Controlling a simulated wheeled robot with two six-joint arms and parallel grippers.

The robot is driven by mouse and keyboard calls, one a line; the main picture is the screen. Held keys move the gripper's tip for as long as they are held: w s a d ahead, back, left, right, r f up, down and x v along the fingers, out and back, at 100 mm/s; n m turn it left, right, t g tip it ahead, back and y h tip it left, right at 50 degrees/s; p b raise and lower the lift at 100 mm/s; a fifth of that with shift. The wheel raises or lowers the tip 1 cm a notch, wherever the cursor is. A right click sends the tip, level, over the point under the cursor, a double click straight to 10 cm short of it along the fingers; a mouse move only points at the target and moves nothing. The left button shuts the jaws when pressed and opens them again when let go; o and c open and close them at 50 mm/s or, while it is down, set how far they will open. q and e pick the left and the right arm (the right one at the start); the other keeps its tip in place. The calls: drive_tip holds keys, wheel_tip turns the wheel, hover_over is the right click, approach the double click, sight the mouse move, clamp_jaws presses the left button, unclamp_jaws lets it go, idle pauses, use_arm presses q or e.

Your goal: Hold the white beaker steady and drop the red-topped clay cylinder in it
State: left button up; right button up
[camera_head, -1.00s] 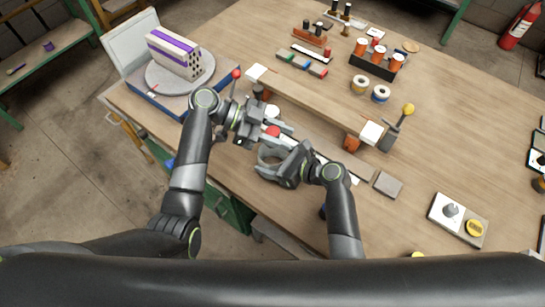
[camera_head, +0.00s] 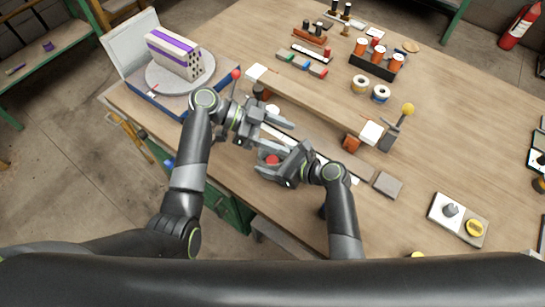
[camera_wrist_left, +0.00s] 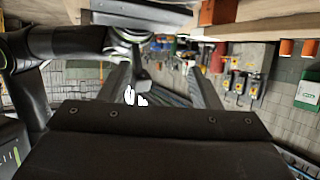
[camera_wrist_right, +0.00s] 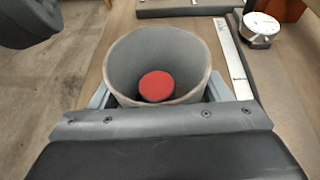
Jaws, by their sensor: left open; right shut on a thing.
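The beaker (camera_wrist_right: 190,55) is a grey-white open cup, nearly upright in the right wrist view, with my right gripper's fingers (camera_wrist_right: 157,95) on its two sides. It also shows in the head view (camera_head: 262,172), partly hidden by the right gripper (camera_head: 278,166). The red-topped cylinder (camera_wrist_right: 157,86) is inside the beaker, red face up; its clay sides are hidden. The red top (camera_head: 272,160) also shows in the head view. My left gripper (camera_head: 284,134) is open and empty just above and beyond the beaker. Its spread fingers (camera_wrist_left: 160,88) show in the left wrist view.
A raised wooden bar (camera_head: 312,100) stands behind the grippers. A turntable (camera_head: 160,79) with a hollow brick (camera_head: 178,55) is at the left. A grey block (camera_head: 387,184) lies to the right; the table's right middle is mostly clear.

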use_arm(q)
wheel_tip(320, 180, up, 6)
use_arm(e)
drive_tip(key=o, duration=1.3)
drive_tip(key=shift+c, duration=0.2)
drive_tip(key=shift+d, duration=0.1)
drive_tip(key=v, duration=1.2)
drive_tip(key=shift+f, duration=0.1)
